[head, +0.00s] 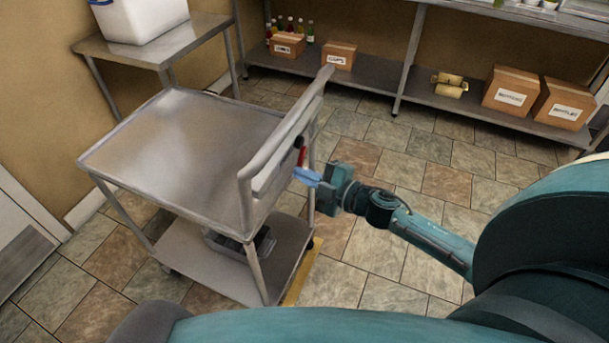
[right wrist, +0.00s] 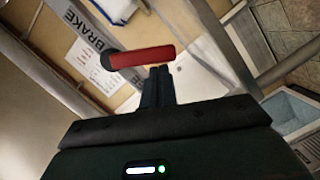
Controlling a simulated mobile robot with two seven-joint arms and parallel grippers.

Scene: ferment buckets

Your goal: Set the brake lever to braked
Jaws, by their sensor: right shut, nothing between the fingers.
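The brake lever (head: 302,157) is a short red handle with a black end, on the right side of the metal cart by its push handle. In the right wrist view the red lever (right wrist: 142,57) lies across the picture, close to level, its black end at the left. My right gripper (head: 306,176) is shut and empty, its blue fingers pointing at the lever. In the right wrist view the dark fingertips (right wrist: 159,75) end right at the lever's lower edge. I cannot tell whether they touch it. My left gripper is not in view.
The cart (head: 190,130) has a bare top and a dark tray (head: 262,240) on its lower shelf. A "BRAKE" label (right wrist: 85,32) shows beside the lever. A side table (head: 140,48) holds a white bucket (head: 140,18). Boxes stand on the back shelf (head: 375,75). Tiled floor lies open at right.

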